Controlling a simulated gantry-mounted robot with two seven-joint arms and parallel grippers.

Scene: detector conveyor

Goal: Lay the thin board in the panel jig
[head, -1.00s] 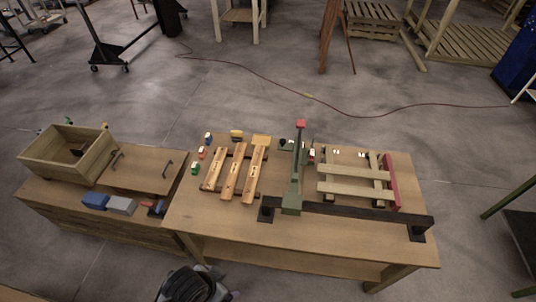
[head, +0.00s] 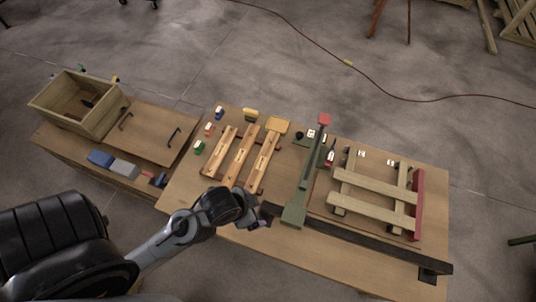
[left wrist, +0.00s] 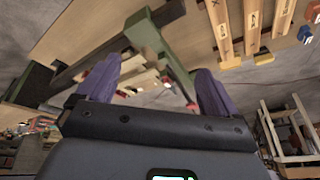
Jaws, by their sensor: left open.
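Three narrow wooden boards lie side by side on supports on the table: a left one (head: 220,150), a middle one (head: 239,158) and a right one (head: 263,162). I cannot tell which is the thin board. The likely panel jig (head: 417,204), a frame with a red side piece, stands at the right, with pale slats (head: 375,186) across it. My left gripper (head: 264,222) is near the table's front edge, below the boards and left of the green post's foot. In the left wrist view its purple fingers (left wrist: 155,88) are apart, with nothing between them. My right gripper is not in view.
A green post with an arm (head: 310,165) stands between boards and jig. A dark bar (head: 370,246) runs along the front right edge. Small coloured blocks (head: 200,147) sit left of the boards. A wooden box (head: 75,105) stands on the left bench.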

